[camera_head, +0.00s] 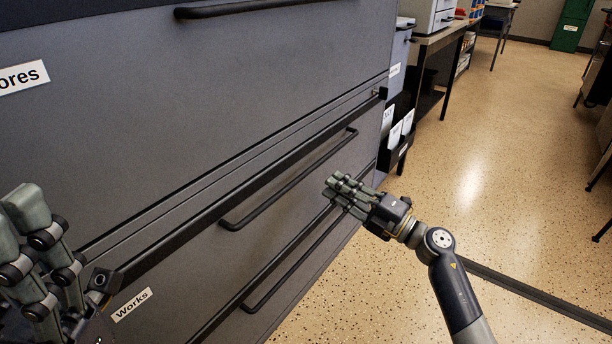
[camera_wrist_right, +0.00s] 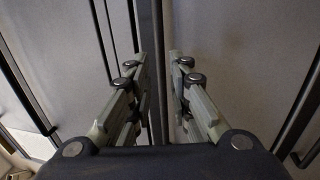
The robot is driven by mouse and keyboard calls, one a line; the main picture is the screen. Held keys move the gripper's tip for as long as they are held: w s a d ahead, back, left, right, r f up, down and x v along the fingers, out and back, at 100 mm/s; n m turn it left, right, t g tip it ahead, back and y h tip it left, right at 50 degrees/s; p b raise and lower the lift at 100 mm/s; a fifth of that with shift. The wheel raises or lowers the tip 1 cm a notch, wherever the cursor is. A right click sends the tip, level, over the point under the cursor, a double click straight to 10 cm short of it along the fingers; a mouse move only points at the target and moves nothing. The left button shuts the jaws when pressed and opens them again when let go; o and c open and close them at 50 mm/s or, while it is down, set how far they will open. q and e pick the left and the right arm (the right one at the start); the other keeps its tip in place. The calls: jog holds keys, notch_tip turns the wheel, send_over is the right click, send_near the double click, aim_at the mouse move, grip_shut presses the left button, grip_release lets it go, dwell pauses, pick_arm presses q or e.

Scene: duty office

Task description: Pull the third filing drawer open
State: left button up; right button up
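The grey filing cabinet fills the left of the head view. A drawer labelled Works (camera_head: 132,305) has a long black handle (camera_head: 290,180). Another black handle (camera_head: 275,286) lies below it. My right gripper (camera_head: 332,190) is in front of the cabinet, close below the right end of the Works handle. In the right wrist view, its fingers (camera_wrist_right: 158,75) are apart, with a dark bar or seam (camera_wrist_right: 156,30) lying between them; which it is, and whether they touch it, I cannot tell. My left gripper (camera_head: 22,225) is at the lower left edge, partly cut off.
A higher drawer labelled "ores" (camera_head: 22,77) has its own handle (camera_head: 250,8). A desk (camera_head: 440,38) and document holders (camera_head: 400,132) stand beyond the cabinet. The speckled floor (camera_head: 500,150) to the right is open.

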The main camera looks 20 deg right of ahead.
aim_at(309, 170)
jog(key=b+x, duration=0.2)
jog(key=x, duration=0.6)
jog(key=shift+w+a, duration=0.15)
jog(key=shift+w, duration=0.05)
grip_shut()
